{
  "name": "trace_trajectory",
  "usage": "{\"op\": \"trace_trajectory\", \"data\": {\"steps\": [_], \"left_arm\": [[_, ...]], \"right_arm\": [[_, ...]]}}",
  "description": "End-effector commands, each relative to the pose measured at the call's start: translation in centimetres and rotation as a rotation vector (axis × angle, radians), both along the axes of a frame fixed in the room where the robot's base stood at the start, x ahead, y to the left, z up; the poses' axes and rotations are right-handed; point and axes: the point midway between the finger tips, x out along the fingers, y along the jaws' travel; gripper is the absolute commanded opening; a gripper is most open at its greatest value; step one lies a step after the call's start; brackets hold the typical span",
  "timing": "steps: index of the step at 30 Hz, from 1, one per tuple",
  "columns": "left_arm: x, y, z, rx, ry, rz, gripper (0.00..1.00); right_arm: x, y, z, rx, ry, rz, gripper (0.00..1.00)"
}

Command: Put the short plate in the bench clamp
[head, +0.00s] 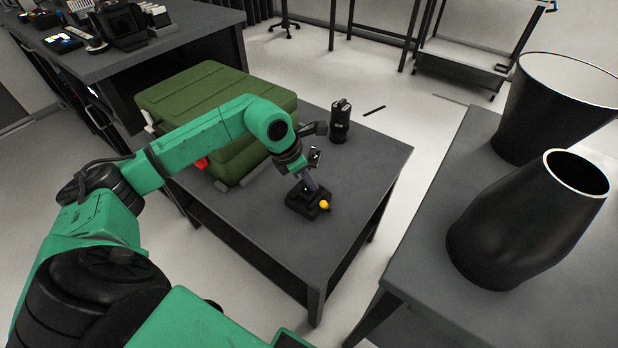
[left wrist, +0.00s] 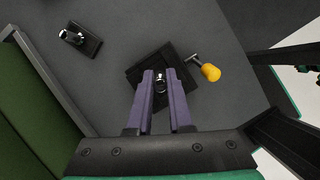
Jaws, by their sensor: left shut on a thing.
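The bench clamp is a small black vise (head: 298,204) with a yellow knob (head: 324,204). It stands on the dark table and also shows in the left wrist view (left wrist: 140,73). My left gripper (head: 314,190) points down right over the clamp. In the left wrist view its purple fingers (left wrist: 160,78) are nearly together, shut on a small, shiny, dark piece (left wrist: 160,86), which seems to be the short plate. The fingers hide most of it and the middle of the clamp, so I cannot tell how deep it sits between the jaws. My right gripper is out of view.
A green case (head: 205,92) lies on the same dark table (head: 362,165), left of the clamp. A black upright object (head: 340,122) stands behind the clamp. Two black bins (head: 500,232) (head: 556,105) stand on the right table. The table right of the clamp is clear.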

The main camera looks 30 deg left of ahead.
Motion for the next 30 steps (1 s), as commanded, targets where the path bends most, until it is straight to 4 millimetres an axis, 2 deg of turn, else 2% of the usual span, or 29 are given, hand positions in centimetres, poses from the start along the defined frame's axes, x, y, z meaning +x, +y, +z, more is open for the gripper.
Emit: {"op": "trace_trajectory", "data": {"steps": [19,20,22,23,30], "left_arm": [[0.0,0.0,-1.8,0.000,0.000,0.000,0.00],[0.0,0.0,-1.7,0.000,0.000,0.000,0.22],[0.0,0.0,-1.6,0.000,0.000,0.000,0.49],[0.0,0.0,-1.6,0.000,0.000,0.000,0.54],[0.0,0.0,-1.7,0.001,0.001,0.000,0.54]], "right_arm": [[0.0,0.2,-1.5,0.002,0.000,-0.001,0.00],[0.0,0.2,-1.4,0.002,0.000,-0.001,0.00],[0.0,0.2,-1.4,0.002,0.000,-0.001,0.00],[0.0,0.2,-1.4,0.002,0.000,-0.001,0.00],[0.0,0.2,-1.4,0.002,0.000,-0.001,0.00]]}}
